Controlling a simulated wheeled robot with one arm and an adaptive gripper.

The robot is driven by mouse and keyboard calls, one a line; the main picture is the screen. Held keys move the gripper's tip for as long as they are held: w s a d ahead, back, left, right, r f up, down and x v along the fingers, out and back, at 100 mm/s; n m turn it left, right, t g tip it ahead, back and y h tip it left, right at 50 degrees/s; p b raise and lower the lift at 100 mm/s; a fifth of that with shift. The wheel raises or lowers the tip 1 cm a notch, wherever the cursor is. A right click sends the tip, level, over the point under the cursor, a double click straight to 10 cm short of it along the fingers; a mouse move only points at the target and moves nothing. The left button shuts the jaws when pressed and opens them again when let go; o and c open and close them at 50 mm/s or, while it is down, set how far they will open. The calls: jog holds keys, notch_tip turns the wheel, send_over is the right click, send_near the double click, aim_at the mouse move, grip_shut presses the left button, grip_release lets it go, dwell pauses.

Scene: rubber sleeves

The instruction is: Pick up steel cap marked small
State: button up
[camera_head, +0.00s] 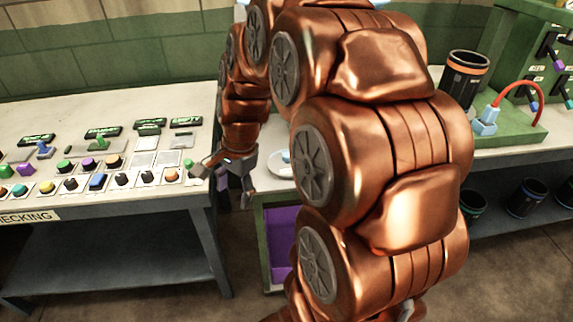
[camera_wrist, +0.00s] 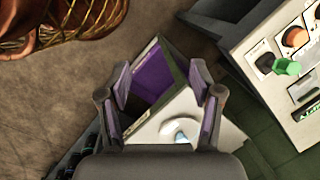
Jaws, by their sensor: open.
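I cannot pick out a steel cap marked small; the markings are too small to read. A pale round dish with a small bluish-white thing (camera_head: 287,157) on it stands on the bench behind my gripper, and the bluish-white thing also shows in the wrist view (camera_wrist: 183,131). My gripper (camera_head: 222,186) is open and empty, beside the right edge of the checking table. In the wrist view, my gripper (camera_wrist: 160,84) has its fingers apart above a purple-lined bin (camera_wrist: 147,88). My copper arm hides much of the middle in the head view.
The checking table (camera_head: 120,212) holds rows of coloured knobs and caps on white tiles, with black label plates behind. A green knob (camera_wrist: 287,66) is near its edge. A black cup (camera_head: 464,78) and a green fixture (camera_head: 520,128) stand on the right bench.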

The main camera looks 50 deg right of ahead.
jog(key=w+d+f+m+t, duration=0.1)
jog(key=w+d+m, duration=0.25)
jog(key=d, duration=0.25)
jog(key=w+d+f+m+t, duration=0.1)
jog(key=w+d+m, duration=0.1)
jog(key=d+m, duration=0.25)
jog(key=m+t+h, duration=0.1)
jog(key=m, duration=0.9)
send_near(287, 154)
notch_tip(287, 154, down, 3)
jog(key=a, duration=0.1)
jog(key=shift+f, duration=0.35)
jog(key=shift+w+f, duration=0.4)
jog(key=shift+f, duration=0.25)
jog(key=shift+t, duration=0.3)
jog(key=shift+w+d+p+x, duration=0.1)
jog(key=shift+p+x, duration=0.3)
jog(key=shift+x, duration=0.95)
jog(key=shift+w+d+p+x, duration=0.15)
jog(key=shift+p+x, duration=0.25)
jog(key=shift+x, duration=0.9)
jog(key=shift+c, duration=0.3)
jog(key=shift+r, duration=0.1)
grip_shut()
